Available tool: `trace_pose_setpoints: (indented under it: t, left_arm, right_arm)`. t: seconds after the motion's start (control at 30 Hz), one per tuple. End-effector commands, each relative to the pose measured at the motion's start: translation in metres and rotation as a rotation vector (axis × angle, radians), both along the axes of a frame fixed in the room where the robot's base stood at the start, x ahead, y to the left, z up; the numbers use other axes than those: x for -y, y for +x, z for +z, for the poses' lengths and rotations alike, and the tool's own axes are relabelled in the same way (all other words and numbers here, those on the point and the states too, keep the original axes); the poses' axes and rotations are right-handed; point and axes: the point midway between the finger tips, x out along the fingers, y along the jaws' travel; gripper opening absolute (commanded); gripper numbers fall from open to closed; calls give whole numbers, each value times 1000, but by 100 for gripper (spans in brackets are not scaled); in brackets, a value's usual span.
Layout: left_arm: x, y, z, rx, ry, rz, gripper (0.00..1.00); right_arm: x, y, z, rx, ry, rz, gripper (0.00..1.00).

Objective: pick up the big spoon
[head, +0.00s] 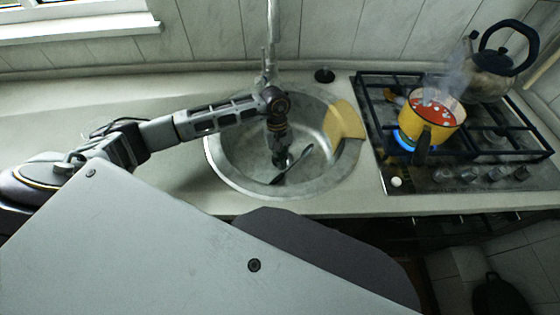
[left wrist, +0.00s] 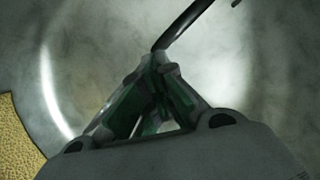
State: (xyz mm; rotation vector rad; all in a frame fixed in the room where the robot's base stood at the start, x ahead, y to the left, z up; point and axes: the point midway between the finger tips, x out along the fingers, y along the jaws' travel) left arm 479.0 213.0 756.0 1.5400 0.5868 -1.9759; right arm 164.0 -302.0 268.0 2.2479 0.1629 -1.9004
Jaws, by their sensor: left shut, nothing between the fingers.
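A dark, slender utensil, which looks like the big spoon (head: 296,163), lies slanted in the round metal sink (head: 222,158). In the left wrist view a dark length of the spoon (left wrist: 184,23) runs up and right from the fingertips, and its far end is cut off by the frame. My left gripper (head: 281,163) points down into the sink, right at the spoon. In the left wrist view my left gripper (left wrist: 156,60) has its fingertips together with nothing seen between them. The tips overlap the spoon's near end; whether they touch it I cannot tell. My right gripper is out of view.
A yellow cloth (head: 344,121) hangs on the sink's right rim. The tap (head: 271,45) rises behind the sink. On the gas hob to the right, a yellow pot (head: 431,127) with red contents steams over a blue flame, and a dark kettle (head: 490,78) stands behind. The left counter is clear.

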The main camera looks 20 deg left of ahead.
Motion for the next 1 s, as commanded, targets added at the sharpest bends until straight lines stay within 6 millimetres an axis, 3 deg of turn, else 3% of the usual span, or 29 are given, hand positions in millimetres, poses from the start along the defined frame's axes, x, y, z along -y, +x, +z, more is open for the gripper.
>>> trace_pose_setpoints:
  t: [0.6, 1.0]
  left_arm:
    - [-14, 16, 84, 1, 1, 0, 0]
    - [-17, 18, 98, 0, 2, 1, 0]
  right_arm:
    - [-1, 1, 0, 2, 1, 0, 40]
    - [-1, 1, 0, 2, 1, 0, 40]
